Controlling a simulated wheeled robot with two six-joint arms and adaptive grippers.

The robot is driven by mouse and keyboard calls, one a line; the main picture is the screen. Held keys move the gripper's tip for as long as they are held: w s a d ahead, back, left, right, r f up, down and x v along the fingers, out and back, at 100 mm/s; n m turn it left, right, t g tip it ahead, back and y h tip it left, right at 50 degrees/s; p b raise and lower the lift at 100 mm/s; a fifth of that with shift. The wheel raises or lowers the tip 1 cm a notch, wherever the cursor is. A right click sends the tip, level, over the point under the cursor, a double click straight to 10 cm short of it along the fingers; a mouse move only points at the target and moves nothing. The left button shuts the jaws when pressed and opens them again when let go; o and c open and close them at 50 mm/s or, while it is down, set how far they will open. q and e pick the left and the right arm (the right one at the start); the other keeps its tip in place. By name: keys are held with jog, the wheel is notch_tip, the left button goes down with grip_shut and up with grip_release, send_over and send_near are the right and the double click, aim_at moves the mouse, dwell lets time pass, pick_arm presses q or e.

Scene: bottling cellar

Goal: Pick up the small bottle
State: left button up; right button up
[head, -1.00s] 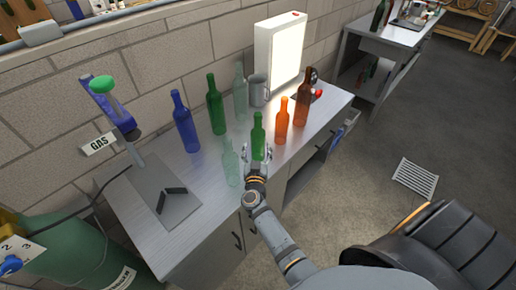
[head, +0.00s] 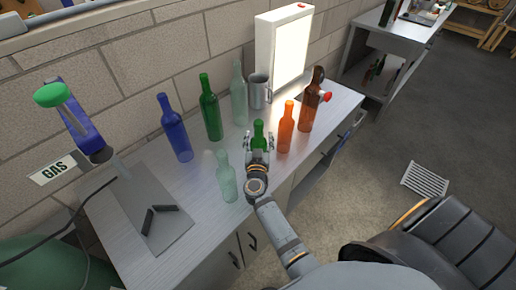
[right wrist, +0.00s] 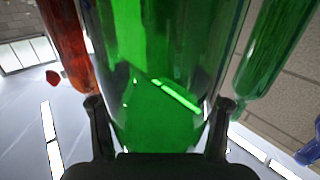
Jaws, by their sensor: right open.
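A small green bottle (head: 258,132) stands upright on the metal bench, between a small clear bottle (head: 226,180) and a small orange bottle (head: 286,128). My right gripper (head: 258,146) is open, with one finger on each side of the small green bottle and its lower part partly hidden. In the right wrist view, green glass (right wrist: 155,65) fills the middle between the two open fingers (right wrist: 160,122). I cannot tell whether they touch it. My left gripper is not in view.
A tall brown bottle (head: 310,105) stands right, near a lit panel (head: 285,50).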

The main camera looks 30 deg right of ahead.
jog(key=shift+s+a+r, duration=0.1)
jog(key=shift+s+r, duration=0.1)
jog(key=shift+s+a+r, duration=0.25)
jog(key=shift+s+r, duration=0.1)
jog(key=shift+s, duration=0.1)
jog(key=c, duration=0.4)
jog(key=shift+w+f, duration=0.1)
jog(key=shift+c, duration=1.4)
jog(key=shift+w+d+f, duration=0.1)
jog(key=shift+f, duration=0.05)
jog(key=shift+c, duration=1.3)
jog(key=c, duration=0.4)
jog(key=shift+c, duration=0.2)
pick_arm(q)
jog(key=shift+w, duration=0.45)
pick_arm(e)
jog(key=shift+f, duration=0.1)
grip_shut()
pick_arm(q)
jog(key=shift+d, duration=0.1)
